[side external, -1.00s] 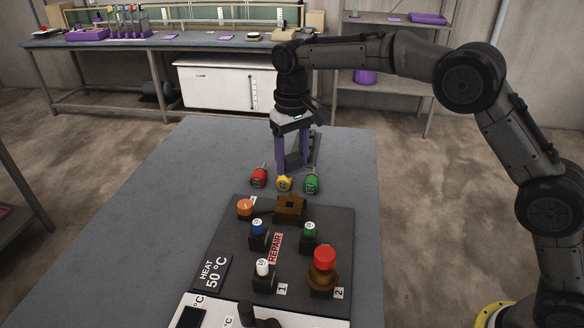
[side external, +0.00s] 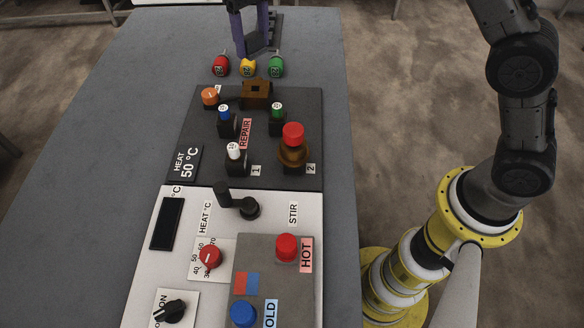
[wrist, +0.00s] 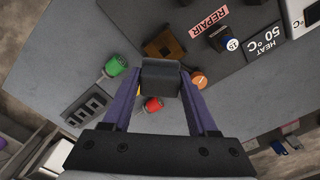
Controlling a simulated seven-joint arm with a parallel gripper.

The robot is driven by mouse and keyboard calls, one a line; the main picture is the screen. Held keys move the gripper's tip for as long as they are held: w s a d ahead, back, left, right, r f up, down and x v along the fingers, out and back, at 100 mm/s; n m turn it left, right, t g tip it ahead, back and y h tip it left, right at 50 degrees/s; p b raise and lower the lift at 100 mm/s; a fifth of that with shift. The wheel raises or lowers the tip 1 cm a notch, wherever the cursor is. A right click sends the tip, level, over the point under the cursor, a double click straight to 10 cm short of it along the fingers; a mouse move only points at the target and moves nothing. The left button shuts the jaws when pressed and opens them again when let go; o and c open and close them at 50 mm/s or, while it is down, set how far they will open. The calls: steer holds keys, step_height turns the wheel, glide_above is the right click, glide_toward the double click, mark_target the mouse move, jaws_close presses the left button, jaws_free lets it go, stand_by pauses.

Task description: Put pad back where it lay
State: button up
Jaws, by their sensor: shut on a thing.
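In the wrist view, my gripper (wrist: 160,82) has its two purple fingers closed on a small dark grey block (wrist: 161,76), which looks like the pad. In the side view, my gripper (side external: 256,42) is at the top edge, just behind the row of red, yellow and green plugs. The spot where the pad lay is not marked in any view.
A red plug (side external: 221,66), yellow plug (side external: 248,67) and green plug (side external: 276,66) lie before the dark panel (side external: 205,130). Grey table (side external: 90,130) is clear at left.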

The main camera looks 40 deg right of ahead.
steer(key=s+a+r+n, duration=0.25)
steer(key=s+a, duration=0.25)
steer(key=s, duration=0.5)
steer(key=s+d+n, duration=0.3)
steer(key=s+n, duration=0.3)
steer(key=s, duration=2)
glide_above(299, 211)
steer(key=d, duration=0.1)
steer(key=f, duration=0.9)
steer(key=shift+s, duration=0.4)
steer(key=shift+w+a+f, duration=0.2)
steer(key=shift+a+f, duration=0.1)
steer(key=shift+f, duration=0.15)
steer(key=shift+w+a+f, duration=0.1)
steer(key=shift+a+f, duration=0.05)
steer(key=shift+f, duration=0.8)
steer(key=shift+w+a+f, duration=0.1)
steer(key=shift+f, duration=0.8)
